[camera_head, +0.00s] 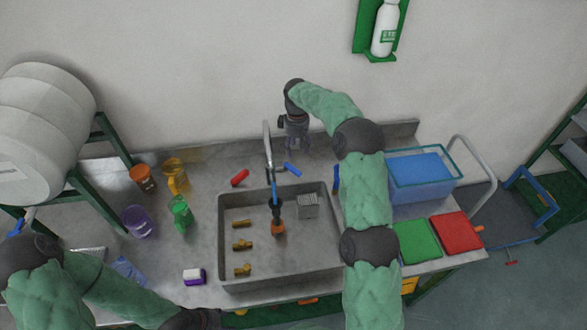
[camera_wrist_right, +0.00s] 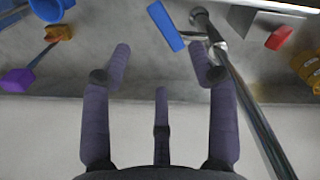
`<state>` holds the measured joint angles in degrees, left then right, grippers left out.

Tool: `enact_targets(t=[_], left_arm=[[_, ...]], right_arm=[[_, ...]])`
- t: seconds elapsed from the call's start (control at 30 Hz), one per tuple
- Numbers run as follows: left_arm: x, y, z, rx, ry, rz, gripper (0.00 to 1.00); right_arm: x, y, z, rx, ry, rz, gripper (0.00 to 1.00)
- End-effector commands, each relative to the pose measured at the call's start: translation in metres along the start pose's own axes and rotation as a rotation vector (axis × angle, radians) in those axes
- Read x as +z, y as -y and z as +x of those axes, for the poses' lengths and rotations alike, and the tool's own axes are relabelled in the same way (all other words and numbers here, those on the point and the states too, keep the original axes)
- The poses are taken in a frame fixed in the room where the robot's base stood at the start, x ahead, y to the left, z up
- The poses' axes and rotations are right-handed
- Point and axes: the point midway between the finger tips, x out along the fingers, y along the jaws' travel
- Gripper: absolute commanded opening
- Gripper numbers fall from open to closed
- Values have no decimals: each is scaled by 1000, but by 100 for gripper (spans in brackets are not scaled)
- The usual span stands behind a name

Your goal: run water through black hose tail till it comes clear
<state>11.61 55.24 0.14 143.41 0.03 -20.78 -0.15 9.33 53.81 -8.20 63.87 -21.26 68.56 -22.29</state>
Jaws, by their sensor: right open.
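The sink (camera_head: 228,262) is in the middle of the counter in the head view, with a grey tap (camera_head: 267,140) at its back edge. A blue, black and orange piece (camera_head: 276,210) hangs upright below the spout; its black part may be the hose tail. I cannot make out any water. The tap has a red lever (camera_head: 240,177) and a blue lever (camera_head: 292,169). My right gripper (camera_head: 297,146) is open and empty behind the blue lever. In the wrist view the blue lever (camera_wrist_right: 166,25) lies beyond the fingertips (camera_wrist_right: 160,62). My left gripper (camera_head: 203,319) is dark and partly cut off.
Several brass fittings (camera_head: 242,245) and a grey block (camera_head: 308,206) lie in the sink. Coloured jugs and cups, including a green one (camera_head: 181,214), stand at left. A blue-filled tank (camera_head: 420,175), a green board (camera_head: 417,241) and a red board (camera_head: 456,232) are at right.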

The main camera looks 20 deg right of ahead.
Motion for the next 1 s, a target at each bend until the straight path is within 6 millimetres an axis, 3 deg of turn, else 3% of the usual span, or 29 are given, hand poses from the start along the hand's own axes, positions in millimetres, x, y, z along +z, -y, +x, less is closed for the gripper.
enact_targets(t=[0.17, 0.7, 1.0], left_arm=[[0, 0, 1, 0, 0, 0, 47], [0, 1, 3, 0, 0, 0, 47], [0, 1, 3, 0, 0, 0, 47]], right_arm=[[0, -1, 10, 1, 2, -1, 60], [0, 0, 94, 0, 1, 0, 60], [0, -1, 107, 1, 0, 0, 60]])
